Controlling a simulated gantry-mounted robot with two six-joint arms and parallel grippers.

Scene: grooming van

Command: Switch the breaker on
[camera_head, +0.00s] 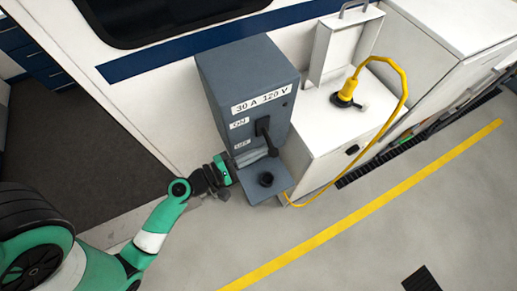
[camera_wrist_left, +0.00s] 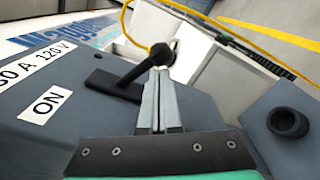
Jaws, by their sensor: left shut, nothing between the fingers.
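The grey breaker box (camera_head: 225,85) stands against the white van wall, labelled "30 A 120 V", ON and OFF. Its black lever (camera_head: 264,131) points down, away from the ON label (camera_head: 240,123). In the left wrist view the lever (camera_wrist_left: 132,74) ends in a round knob, and the ON label (camera_wrist_left: 45,104) lies to its left. My left gripper (camera_head: 262,154) is at the box front, below the OFF label (camera_head: 242,144). In the left wrist view its shut, empty fingers (camera_wrist_left: 161,72) reach up to the knob. I cannot tell whether they touch it. My right gripper is not in view.
A grey open flap with a round black socket (camera_head: 266,180) sticks out below the lever. A yellow plug (camera_head: 348,88) and cable stand on the white cabinet (camera_head: 325,120) to the right. Open floor with a yellow line (camera_head: 330,233) lies in front.

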